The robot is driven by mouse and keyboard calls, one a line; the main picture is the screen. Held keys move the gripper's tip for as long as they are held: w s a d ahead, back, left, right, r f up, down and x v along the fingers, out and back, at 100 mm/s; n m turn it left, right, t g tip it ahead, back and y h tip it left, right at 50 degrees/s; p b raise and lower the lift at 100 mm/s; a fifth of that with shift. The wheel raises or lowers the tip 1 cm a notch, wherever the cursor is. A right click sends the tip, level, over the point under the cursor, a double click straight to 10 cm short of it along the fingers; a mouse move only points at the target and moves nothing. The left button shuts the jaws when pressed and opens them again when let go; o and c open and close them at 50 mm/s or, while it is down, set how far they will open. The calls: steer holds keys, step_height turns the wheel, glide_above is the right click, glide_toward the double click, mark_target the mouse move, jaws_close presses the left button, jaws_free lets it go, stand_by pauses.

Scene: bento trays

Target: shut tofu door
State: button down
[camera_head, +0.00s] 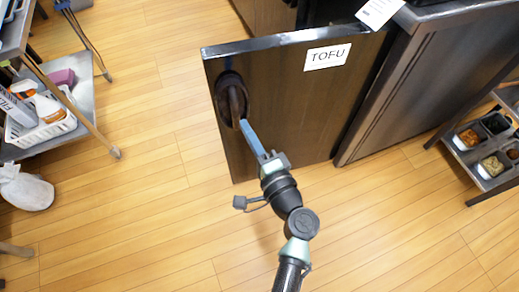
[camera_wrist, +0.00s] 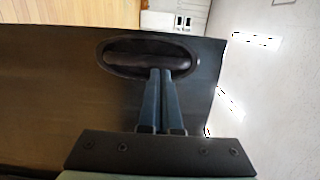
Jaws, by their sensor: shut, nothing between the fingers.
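The tofu door (camera_head: 290,105) is a dark brown panel with a white TOFU label (camera_head: 327,57) near its top edge. It stands swung open, out from the counter. It also fills much of the wrist view (camera_wrist: 60,90). A dark oval handle (camera_head: 232,98) sits near the door's free edge; it shows in the wrist view (camera_wrist: 150,58) too. My gripper (camera_head: 244,124) is shut and empty, its blue-grey fingers pointing at the handle. In the wrist view the fingertips (camera_wrist: 160,72) overlap the handle's lower edge; I cannot tell whether they touch it.
A dark cabinet (camera_head: 430,75) stands right of the door. A cart with a white basket (camera_head: 40,118) and a white sack (camera_head: 25,188) is at the left. A low rack with food containers (camera_head: 490,165) is at the right. The wooden floor left of the door is clear.

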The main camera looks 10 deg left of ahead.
mark_target(237, 112)
steer(key=shift+x, duration=1.55)
steer(key=shift+a, duration=0.1)
